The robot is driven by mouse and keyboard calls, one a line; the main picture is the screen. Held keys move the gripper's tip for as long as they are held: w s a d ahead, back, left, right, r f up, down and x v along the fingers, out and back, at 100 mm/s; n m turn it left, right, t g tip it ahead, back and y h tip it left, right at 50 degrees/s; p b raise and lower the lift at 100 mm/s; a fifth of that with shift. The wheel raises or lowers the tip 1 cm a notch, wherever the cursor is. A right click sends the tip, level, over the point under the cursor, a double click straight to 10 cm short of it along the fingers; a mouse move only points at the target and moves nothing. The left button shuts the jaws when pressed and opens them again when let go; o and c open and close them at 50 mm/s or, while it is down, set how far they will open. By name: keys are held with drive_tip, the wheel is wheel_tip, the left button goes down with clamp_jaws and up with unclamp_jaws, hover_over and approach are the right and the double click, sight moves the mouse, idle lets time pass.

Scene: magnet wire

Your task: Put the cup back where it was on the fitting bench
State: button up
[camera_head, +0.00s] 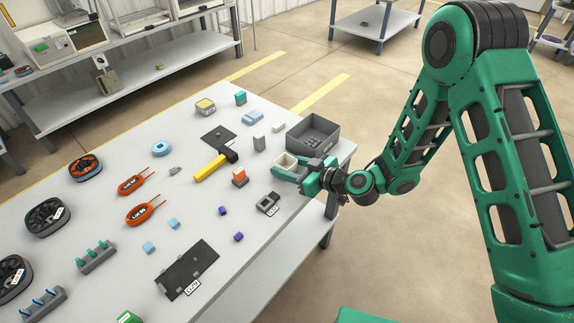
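A small pale cup (287,160) with a square rim sits between the green fingers of my gripper (286,166). My gripper appears shut on it, near the right edge of the bench (135,140). The cup looks upright. The fingers hide its lower part, so I cannot tell whether it touches the bench top or hangs a little above it. A dark grey open bin (308,127) stands just behind the cup.
An orange and grey block (240,177), a grey block (259,143) and a dark labelled fixture (268,203) stand near the cup. A yellow-handled tool (209,168) lies further left. Bare bench shows between the scattered parts.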

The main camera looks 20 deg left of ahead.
drive_tip(key=o, duration=0.3)
drive_tip(key=shift+r, duration=0.1)
drive_tip(key=v, duration=1.2)
drive_tip(key=shift+r, duration=0.1)
drive_tip(key=s+d+r+m+g+h, duration=0.1)
drive_tip(key=s+d+r+m+h, duration=0.15)
drive_tip(key=d, duration=0.85)
drive_tip(key=s+d+r+m+g+h, duration=0.15)
drive_tip(key=d+h, duration=0.25)
drive_tip(key=d, duration=0.7)
drive_tip(key=s+d+r+m+h, duration=0.1)
drive_tip(key=d+r+m+h, duration=0.2)
drive_tip(key=d, duration=0.8)
drive_tip(key=s+d+r+m+g+h, duration=0.1)
drive_tip(key=s+d+r+m, duration=0.3)
drive_tip(key=s+d+m, duration=0.2)
drive_tip(key=s+d+r+m+g+h, duration=0.2)
drive_tip(key=s+d+r+m, duration=0.3)
drive_tip(key=s+d, duration=0.5)
drive_tip(key=s+m, duration=0.1)
drive_tip(key=s, duration=0.1)
drive_tip(key=shift+s+m, duration=0.25)
drive_tip(key=shift+m, duration=0.15)
